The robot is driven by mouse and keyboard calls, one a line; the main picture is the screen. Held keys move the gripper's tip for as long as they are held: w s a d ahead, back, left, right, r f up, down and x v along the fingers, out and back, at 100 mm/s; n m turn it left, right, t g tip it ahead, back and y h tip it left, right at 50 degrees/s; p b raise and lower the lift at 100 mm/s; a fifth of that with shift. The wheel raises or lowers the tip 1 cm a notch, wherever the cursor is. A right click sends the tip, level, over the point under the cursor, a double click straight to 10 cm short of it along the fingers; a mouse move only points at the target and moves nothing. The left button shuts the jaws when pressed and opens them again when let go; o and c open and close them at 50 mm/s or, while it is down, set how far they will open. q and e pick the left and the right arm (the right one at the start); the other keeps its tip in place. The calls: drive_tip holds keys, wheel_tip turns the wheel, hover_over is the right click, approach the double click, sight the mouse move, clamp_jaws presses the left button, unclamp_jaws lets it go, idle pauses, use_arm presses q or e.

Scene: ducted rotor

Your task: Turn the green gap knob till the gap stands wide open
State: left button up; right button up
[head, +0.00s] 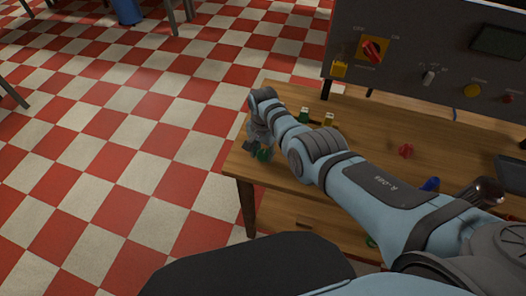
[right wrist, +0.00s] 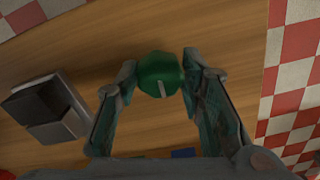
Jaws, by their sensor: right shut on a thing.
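The green gap knob (right wrist: 160,72) is round, with a white pointer line running from its middle toward the lower right edge in the right wrist view. In the head view only a bit of the green knob (head: 264,155) shows, near the left end of the table, under my right gripper (head: 257,143). In the right wrist view my right gripper (right wrist: 158,77) is shut on the knob, one finger at each side of it. The gap itself cannot be made out. My left gripper is not in view.
The wooden table (head: 285,180) ends just left of the knob. A grey panel (head: 450,30) with a red rotary switch (head: 372,49) stands behind. A red knob (head: 405,150) sits further right. A dark grey block (right wrist: 45,108) lies left of the fingers.

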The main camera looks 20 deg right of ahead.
sight(264, 153)
drive_tip(key=shift+m, duration=0.6)
drive_tip(key=o, duration=1)
drive_tip(key=shift+o, duration=0.7)
drive_tip(key=shift+w+d+f, duration=0.1)
drive_tip(key=shift+d, duration=0.05)
drive_tip(key=shift+r, duration=0.2)
wheel_tip(264, 153, up, 12)
drive_tip(key=shift+f, duration=0.2)
